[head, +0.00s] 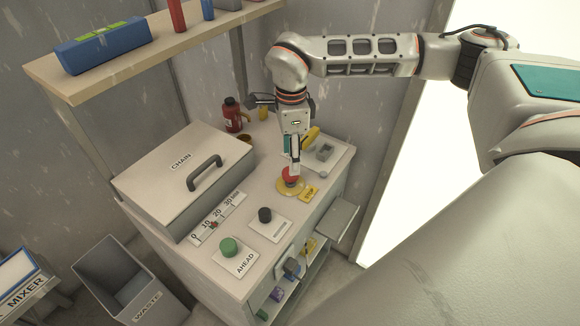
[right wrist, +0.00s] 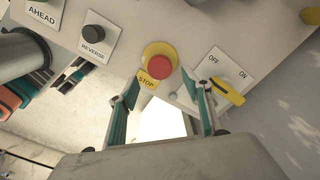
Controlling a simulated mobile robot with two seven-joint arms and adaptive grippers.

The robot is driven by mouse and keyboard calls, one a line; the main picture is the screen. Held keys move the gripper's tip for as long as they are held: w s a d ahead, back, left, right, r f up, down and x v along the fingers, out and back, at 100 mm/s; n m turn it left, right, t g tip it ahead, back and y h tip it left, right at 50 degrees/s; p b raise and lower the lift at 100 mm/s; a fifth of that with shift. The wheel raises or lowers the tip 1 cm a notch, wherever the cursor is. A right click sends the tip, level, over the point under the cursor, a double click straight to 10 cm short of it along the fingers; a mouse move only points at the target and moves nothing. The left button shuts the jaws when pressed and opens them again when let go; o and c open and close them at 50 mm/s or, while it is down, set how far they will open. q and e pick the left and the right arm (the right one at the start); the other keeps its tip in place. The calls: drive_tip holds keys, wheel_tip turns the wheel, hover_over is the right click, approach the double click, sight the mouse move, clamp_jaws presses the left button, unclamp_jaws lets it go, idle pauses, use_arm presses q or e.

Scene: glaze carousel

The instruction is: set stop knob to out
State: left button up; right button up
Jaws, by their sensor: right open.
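The stop knob (head: 291,176) is a red mushroom button on a yellow round base (head: 287,188), on the cabinet top. A yellow STOP label (head: 309,193) is beside it. In the right wrist view the red knob (right wrist: 161,69) shows just beyond the fingertips, roughly midway between them. My right gripper (head: 293,163) points down over the knob in the head view; in the right wrist view (right wrist: 165,100) its fingers are apart with nothing between them. Contact with the knob cannot be told. My left gripper is not in view.
A yellow OFF/ON switch (right wrist: 229,90) sits close beside the knob. A black REVERSE button (head: 265,214), a green AHEAD button (head: 229,246) and a CHAIN box (head: 146,180) with a handle share the top. A red bottle (head: 231,115) stands behind. A shelf (head: 150,62) hangs above.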

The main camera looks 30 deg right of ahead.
sight(291, 178)
wheel_tip(291, 178, down, 5)
drive_tip(key=shift+r, duration=0.1)
idle(0.3)
